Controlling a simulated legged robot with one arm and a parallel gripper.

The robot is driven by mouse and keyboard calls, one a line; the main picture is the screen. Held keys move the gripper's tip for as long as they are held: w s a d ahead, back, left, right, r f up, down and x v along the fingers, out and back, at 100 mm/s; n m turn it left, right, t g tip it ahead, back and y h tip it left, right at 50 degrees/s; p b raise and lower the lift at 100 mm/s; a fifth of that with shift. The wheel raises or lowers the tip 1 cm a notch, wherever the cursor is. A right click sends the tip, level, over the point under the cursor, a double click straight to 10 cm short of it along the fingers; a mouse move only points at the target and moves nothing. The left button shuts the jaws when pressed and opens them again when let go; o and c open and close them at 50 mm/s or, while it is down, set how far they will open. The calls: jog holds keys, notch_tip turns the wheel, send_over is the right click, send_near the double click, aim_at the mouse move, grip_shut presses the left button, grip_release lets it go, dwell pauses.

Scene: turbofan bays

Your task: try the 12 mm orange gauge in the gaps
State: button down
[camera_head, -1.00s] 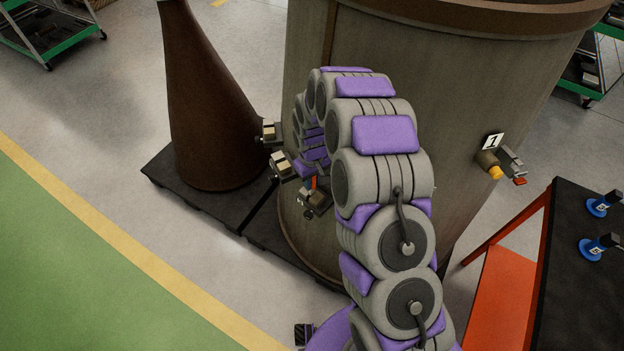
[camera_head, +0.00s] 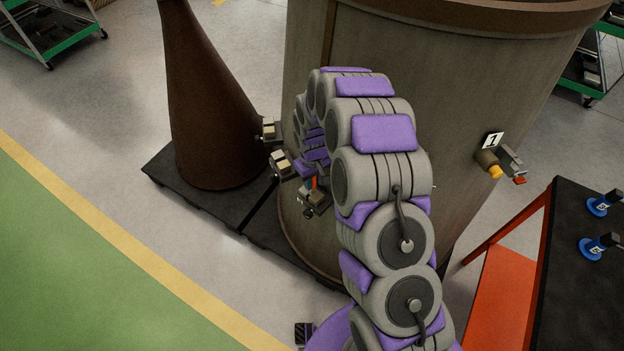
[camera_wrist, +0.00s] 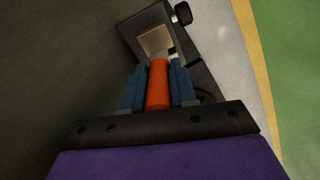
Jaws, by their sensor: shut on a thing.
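In the wrist view my gripper (camera_wrist: 158,88) is shut on the orange gauge (camera_wrist: 158,85), a cylinder held lengthwise between blue jaws. Its far end points at a dark block fixture (camera_wrist: 142,22) with a pale inner face (camera_wrist: 154,41). I cannot tell whether the tip is inside the fixture's gap or just before it. In the head view the orange gauge (camera_head: 314,183) shows as a small bit at my gripper, low on the big drum (camera_head: 460,90). Two more fixtures with pale blocks, one upper (camera_head: 268,130) and one lower (camera_head: 281,163), are close by on the left.
A brown cone (camera_head: 205,110) stands on a black pallet (camera_head: 220,205) left of the drum. A fixture with a yellow end (camera_head: 494,171) sits under a label "1" (camera_head: 492,141).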

jog(key=shift+r, duration=0.1)
jog(key=shift+r+p, duration=0.95)
jog(key=shift+r, duration=2)
